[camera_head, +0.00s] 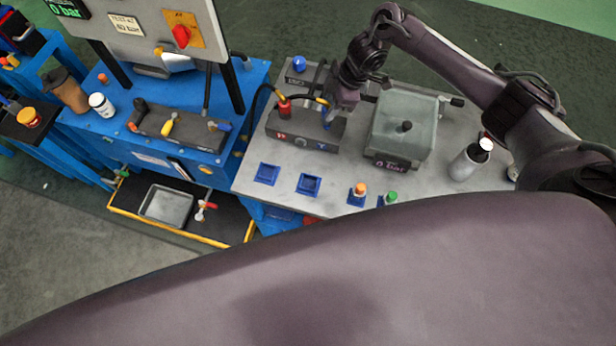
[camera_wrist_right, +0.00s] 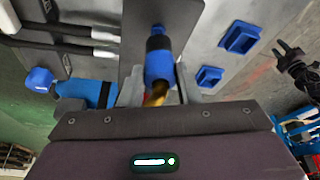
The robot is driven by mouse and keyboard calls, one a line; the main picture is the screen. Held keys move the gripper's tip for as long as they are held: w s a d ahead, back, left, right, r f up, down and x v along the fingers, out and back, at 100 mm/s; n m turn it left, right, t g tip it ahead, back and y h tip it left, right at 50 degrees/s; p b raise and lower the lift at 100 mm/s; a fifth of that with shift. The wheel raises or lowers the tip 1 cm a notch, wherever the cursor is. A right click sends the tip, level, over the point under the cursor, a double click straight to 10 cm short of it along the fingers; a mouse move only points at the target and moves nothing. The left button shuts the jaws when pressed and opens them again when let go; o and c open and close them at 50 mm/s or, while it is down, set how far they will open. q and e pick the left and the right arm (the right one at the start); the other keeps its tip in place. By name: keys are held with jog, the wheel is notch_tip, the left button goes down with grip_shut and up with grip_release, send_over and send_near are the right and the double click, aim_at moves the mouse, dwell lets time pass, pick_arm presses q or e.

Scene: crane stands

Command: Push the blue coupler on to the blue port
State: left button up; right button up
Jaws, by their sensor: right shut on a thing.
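My right gripper (camera_head: 340,106) is shut on the blue coupler (camera_head: 326,117) above the right end of the dark port block (camera_head: 290,124). In the right wrist view the blue coupler (camera_wrist_right: 158,62) sits between the two grey fingers (camera_wrist_right: 160,90), its far end against or just over the block's face (camera_wrist_right: 185,15). A red coupler (camera_head: 284,106) stands at the block's left end. A dark gripper (camera_wrist_right: 290,62), apparently my left one, shows its fingers apart at the right of the wrist view.
A clear box (camera_head: 402,122) marked 0 bar stands close right of the block. Blue square sockets (camera_head: 309,184) and orange and green caps (camera_head: 359,189) lie in front. A bottle (camera_head: 469,161) stands at the right. The blue bench (camera_head: 250,85) is left.

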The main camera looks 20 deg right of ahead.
jog(key=shift+f+b, duration=0.65)
jog(key=shift+f, duration=0.4)
jog(key=o, duration=1.1)
jog(key=p+v, duration=0.4)
jog(key=v, duration=0.1)
jog(key=b+v, duration=0.1)
jog(key=v, duration=0.6)
jog(key=shift+d+r, duration=0.2)
jog(key=shift+r, duration=0.15)
